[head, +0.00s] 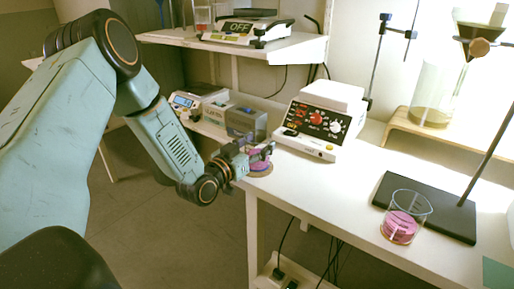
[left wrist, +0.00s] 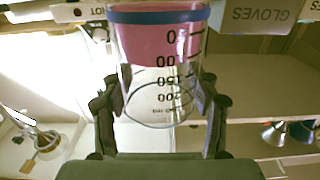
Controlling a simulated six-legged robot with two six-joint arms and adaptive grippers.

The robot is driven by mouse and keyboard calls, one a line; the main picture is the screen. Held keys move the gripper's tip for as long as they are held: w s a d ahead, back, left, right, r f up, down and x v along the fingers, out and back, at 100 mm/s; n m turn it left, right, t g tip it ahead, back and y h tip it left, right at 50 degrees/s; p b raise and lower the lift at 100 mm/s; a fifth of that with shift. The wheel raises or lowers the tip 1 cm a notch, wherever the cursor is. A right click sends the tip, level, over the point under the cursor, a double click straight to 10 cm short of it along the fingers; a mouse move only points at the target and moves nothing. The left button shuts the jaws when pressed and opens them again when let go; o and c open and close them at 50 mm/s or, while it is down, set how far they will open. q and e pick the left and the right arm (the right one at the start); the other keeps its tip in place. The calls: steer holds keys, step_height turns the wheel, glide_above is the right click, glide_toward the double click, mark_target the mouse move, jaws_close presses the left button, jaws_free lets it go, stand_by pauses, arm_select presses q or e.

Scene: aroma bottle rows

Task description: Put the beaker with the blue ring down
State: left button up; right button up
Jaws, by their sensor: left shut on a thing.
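The beaker with the blue ring (left wrist: 160,65) is clear glass with dark markings and pink liquid. The left wrist view shows it upside down, with the blue ring at the liquid end. My left gripper (left wrist: 163,95) is shut around its sides. In the head view, my left gripper (head: 258,153) holds this beaker (head: 260,162) at the white table's (head: 310,180) left edge. The fingers hide much of it there, and I cannot tell whether its base touches the tabletop. My right gripper is in neither view.
Another beaker with pink liquid (head: 402,227) stands by a black stand base (head: 440,215) on the right. A white hotplate (head: 318,120) stands behind my left gripper, near a grey box (head: 246,122). The table's front middle is clear.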

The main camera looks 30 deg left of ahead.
arm_select(q)
steer(key=shift+s+r, duration=0.1)
steer(key=shift+r, duration=0.05)
steer(key=shift+f, duration=0.2)
steer(key=o, duration=1.2)
steer(key=shift+f, duration=0.1)
steer(key=shift+c, duration=0.2)
steer(key=shift+o, duration=0.8)
steer(key=shift+r, duration=0.3)
steer(key=s+p, duration=0.5)
steer(key=s, duration=0.7)
steer(key=shift+a, duration=0.4)
